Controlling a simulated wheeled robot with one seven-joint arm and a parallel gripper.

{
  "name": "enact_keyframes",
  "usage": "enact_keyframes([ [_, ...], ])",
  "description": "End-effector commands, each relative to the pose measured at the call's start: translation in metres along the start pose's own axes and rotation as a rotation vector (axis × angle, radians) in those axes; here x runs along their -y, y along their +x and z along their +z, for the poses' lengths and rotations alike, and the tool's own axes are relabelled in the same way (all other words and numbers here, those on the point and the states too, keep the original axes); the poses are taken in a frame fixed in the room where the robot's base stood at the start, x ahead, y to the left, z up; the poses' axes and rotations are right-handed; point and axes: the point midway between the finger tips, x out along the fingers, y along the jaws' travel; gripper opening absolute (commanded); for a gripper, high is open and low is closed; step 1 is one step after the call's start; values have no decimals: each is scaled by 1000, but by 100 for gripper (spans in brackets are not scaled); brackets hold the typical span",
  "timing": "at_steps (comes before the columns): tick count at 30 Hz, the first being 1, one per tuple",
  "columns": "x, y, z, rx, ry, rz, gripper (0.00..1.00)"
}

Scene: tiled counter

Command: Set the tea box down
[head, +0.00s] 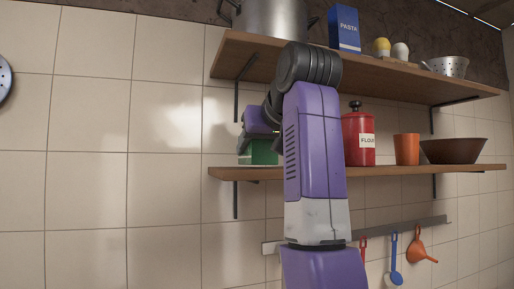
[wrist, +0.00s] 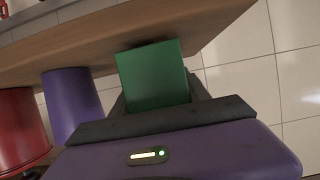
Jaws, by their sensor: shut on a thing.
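The tea box is a green box (head: 263,152) at the left end of the lower wooden shelf (head: 400,170) in the head view. My gripper (head: 262,138) is shut on it from the front, and my purple arm hides part of that area. In the wrist view the green box (wrist: 152,72) sticks out between the dark fingers of my gripper (wrist: 158,98). Its far end is at the shelf board (wrist: 100,48), with a dark shadow there. I cannot tell whether it touches the board or hangs just off it.
A purple cylinder (wrist: 72,103) stands beside the tea box, then a red canister (wrist: 18,130). The head view shows the red flour canister (head: 358,138), an orange cup (head: 406,149) and a brown bowl (head: 455,151) further right. The upper shelf (head: 390,80) overhangs my gripper.

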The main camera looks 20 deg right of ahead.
Motion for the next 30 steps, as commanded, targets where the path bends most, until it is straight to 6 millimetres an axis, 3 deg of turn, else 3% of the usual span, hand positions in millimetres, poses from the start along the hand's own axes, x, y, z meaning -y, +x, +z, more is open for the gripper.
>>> enact_keyframes([
  [14,0,3,9,-1,0,0,10],
  [15,0,3,8,-1,0,0,62],
  [17,0,3,8,0,0,0,74],
  [30,0,-2,6,-3,0,0,76],
])
